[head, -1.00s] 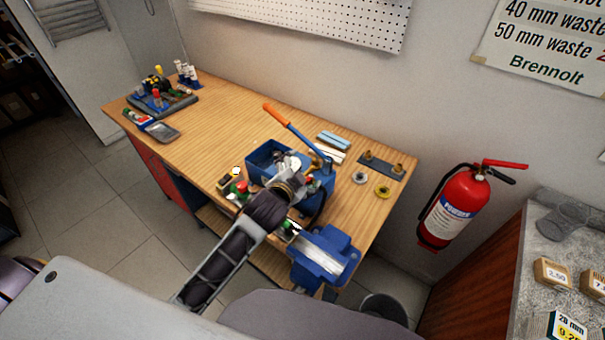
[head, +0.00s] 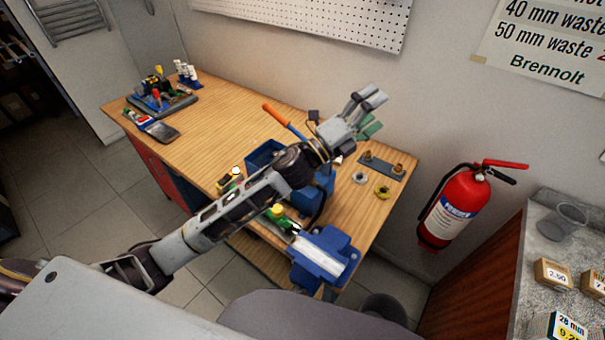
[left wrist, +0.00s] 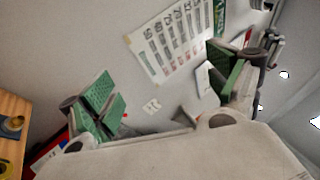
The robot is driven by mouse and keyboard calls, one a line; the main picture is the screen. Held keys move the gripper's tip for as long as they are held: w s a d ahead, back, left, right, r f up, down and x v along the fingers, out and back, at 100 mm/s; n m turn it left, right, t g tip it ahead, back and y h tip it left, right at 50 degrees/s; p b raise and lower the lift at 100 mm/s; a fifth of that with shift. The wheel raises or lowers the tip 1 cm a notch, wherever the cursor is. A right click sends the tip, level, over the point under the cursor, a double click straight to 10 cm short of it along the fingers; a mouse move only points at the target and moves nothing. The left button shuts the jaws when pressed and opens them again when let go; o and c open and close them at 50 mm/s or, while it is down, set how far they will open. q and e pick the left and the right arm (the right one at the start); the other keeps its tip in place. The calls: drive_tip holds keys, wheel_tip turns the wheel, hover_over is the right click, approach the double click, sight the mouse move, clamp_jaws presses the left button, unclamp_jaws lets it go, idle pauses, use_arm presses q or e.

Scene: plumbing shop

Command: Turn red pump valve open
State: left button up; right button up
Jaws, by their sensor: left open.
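The blue test pump (head: 265,154) stands on the wooden bench, with its orange-tipped lever (head: 277,114) sticking up to the upper left. My left arm crosses in front of the pump and hides much of it. I cannot make out a red valve on it. My left gripper (head: 369,114) is open and empty, raised above the bench to the right of the pump. The left wrist view shows its spread fingers with green pads (left wrist: 166,92) and nothing between them. The pump is not seen there. My right gripper is not in view.
A blue vise (head: 318,258) sits at the bench's front edge. A red fire extinguisher (head: 454,208) hangs on the wall. The bench's left middle (head: 215,125) is clear.

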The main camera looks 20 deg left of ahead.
use_arm(q)
drive_tip(key=s+d+m+g+h, duration=0.4)
drive_tip(key=d+m+g, duration=0.2)
drive_tip(key=m+g, duration=0.75)
drive_tip(key=s+a+f+m+g+y, duration=0.1)
drive_tip(key=a+f+m+g+y, duration=0.3)
drive_tip(key=a+f+m+y, duration=0.55)
drive_tip(key=w+a+m+y, duration=0.3)
drive_tip(key=a+m+y, duration=0.2)
drive_tip(key=a, duration=1.2)
drive_tip(key=shift+y, duration=0.45)
drive_tip(key=shift+w, duration=0.1)
